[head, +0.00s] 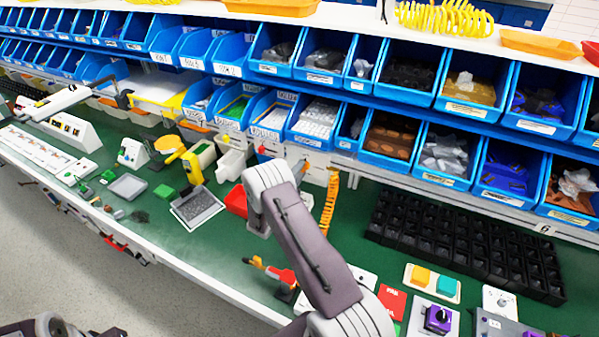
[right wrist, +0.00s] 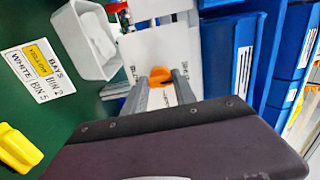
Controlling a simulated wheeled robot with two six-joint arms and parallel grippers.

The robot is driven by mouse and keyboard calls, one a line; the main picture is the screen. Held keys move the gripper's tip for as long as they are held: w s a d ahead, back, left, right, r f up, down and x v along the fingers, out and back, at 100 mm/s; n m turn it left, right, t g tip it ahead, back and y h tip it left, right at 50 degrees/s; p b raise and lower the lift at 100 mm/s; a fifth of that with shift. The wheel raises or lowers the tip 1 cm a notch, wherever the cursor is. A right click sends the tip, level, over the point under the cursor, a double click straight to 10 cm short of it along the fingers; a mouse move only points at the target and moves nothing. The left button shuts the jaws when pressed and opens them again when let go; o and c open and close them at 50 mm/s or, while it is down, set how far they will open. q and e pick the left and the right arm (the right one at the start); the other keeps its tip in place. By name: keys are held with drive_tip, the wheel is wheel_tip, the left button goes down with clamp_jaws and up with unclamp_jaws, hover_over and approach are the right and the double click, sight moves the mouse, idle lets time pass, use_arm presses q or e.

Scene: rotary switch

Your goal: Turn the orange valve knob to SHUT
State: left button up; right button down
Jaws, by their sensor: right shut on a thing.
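The orange valve knob (right wrist: 160,74) shows in the right wrist view on a white panel (right wrist: 140,45) with dark lettering that is too partial to read. My right gripper (right wrist: 161,86) is shut on it, one grey finger on each side. Which mark the knob points to cannot be read. In the head view my right arm covers the knob and fingertips; part of the white panel (head: 308,157) shows behind the arm. My left gripper is not in view; only pieces of my left arm show at the lower left.
Blue bins (head: 400,180) fill the shelves above the green bench (head: 345,235). A white bin (right wrist: 90,45) is near the panel, with a label card (right wrist: 40,70). A black tray (head: 465,245) lies farther right.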

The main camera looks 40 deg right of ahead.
drive_tip(key=shift+f, duration=0.1)
drive_tip(key=c, duration=1)
unclamp_jaws()
drive_tip(key=shift+a, duration=0.1)
drive_tip(key=b+v, duration=0.2)
drive_tip(key=v, duration=0.7)
